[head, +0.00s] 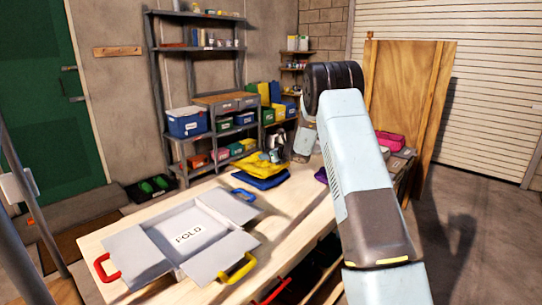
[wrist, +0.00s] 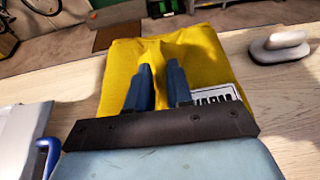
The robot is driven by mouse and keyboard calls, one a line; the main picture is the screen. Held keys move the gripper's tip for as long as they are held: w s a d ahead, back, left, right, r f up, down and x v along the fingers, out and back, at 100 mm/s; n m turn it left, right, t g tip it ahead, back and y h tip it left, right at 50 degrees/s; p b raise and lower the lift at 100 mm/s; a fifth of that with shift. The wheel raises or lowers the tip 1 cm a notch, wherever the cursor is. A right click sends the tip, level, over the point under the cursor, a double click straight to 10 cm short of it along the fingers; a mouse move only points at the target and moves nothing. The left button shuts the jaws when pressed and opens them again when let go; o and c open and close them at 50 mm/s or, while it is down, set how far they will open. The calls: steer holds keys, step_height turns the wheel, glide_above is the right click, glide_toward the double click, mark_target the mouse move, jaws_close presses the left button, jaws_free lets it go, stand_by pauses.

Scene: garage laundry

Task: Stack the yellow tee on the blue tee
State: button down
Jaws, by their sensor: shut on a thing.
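The yellow tee (head: 258,164) lies folded on top of the blue tee (head: 262,181) near the far end of the wooden table. The blue tee shows as a blue layer under its front edge. In the wrist view the yellow tee (wrist: 190,65) fills the middle and the blue tee is hidden. My gripper (wrist: 159,72) points at the yellow tee, with its two dark blue fingers close together and a raised ridge of yellow cloth at their tips. It is shut on the yellow tee. In the head view my gripper (head: 277,142) is just above the stack.
A grey folding board (head: 190,233) marked FOLD, with red, yellow and blue handles, lies open on the table (head: 110,235). A purple cloth (head: 321,175) lies right of the stack, partly behind my arm. A grey iron-like object (wrist: 279,44) sits right of the yellow tee.

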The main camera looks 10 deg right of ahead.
steer(key=shift+f, duration=0.1)
steer(key=c, duration=1)
jaws_free()
